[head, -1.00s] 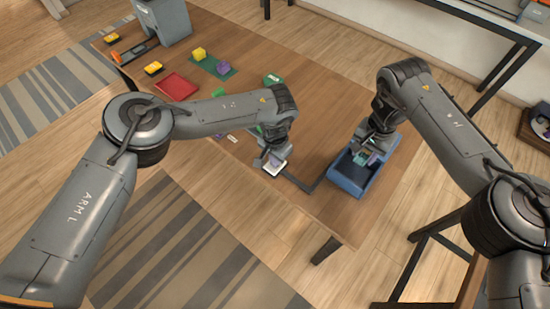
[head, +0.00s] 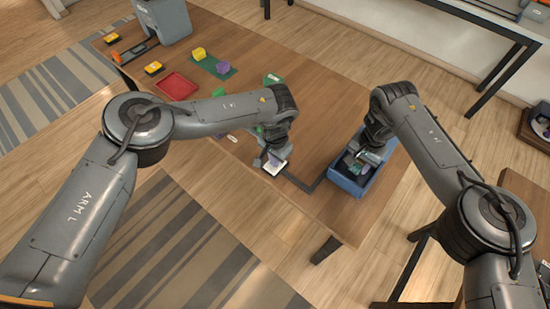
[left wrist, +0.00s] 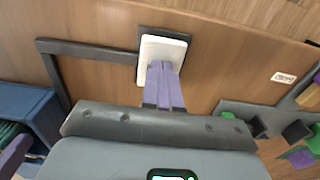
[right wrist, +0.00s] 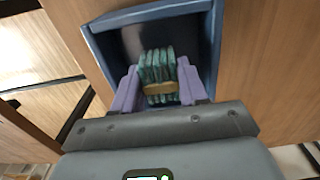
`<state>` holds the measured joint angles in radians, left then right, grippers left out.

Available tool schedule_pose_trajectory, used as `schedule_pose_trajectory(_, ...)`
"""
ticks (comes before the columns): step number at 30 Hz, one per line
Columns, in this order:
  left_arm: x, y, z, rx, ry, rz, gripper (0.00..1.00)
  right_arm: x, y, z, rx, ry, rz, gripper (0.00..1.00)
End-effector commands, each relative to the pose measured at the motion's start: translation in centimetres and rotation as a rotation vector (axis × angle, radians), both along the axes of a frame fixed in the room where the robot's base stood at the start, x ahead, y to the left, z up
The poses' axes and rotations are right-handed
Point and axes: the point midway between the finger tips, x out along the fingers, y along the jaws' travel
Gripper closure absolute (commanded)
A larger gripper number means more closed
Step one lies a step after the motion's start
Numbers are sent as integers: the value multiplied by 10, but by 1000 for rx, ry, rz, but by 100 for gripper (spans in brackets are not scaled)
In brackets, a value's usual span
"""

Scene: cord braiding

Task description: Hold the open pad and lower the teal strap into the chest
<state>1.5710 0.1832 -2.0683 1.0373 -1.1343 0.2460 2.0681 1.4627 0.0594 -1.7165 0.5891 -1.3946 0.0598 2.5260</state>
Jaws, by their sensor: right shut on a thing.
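The blue chest (head: 352,186) stands open at the table's right end; its dark inside shows in the right wrist view (right wrist: 103,55). My right gripper (right wrist: 158,88) is shut on the teal strap (right wrist: 157,64), a folded bundle with a tan band, held at the chest's opening. How far the strap is from the chest floor I cannot tell. The white pad (left wrist: 151,49) lies over a dark square beside the chest. My left gripper (left wrist: 162,68) has its purple fingers together, tips at the pad; it also shows in the head view (head: 272,160).
A dark angled strip (left wrist: 90,46) runs on the table between pad and chest. A red tray (head: 177,86), a green mat (head: 213,67) with yellow and purple blocks, and a grey bin (head: 164,22) are further left. The table in front of the chest is clear.

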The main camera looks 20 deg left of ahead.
Motion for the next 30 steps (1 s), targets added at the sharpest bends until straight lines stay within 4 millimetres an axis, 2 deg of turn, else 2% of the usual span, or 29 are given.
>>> schedule_pose_trajectory(14, 0, 1, -1, 2, 1, 1, 100, 0, 0, -6, 0, 0, 0, 88)
schedule_pose_trajectory(15, 0, 1, -1, 2, 1, 1, 100, 0, 0, -6, 0, 0, 0, 52)
schedule_pose_trajectory(19, 0, 1, -1, 1, 1, 1, 100, 0, 0, -6, 0, 0, 0, 32)
schedule_pose_trajectory(20, 0, 1, -1, 1, 1, 1, 100, 0, 0, -6, 0, 0, 0, 28)
schedule_pose_trajectory(30, 0, 1, -1, 1, 1, 1, 100, 0, 0, -7, 0, 0, 0, 28)
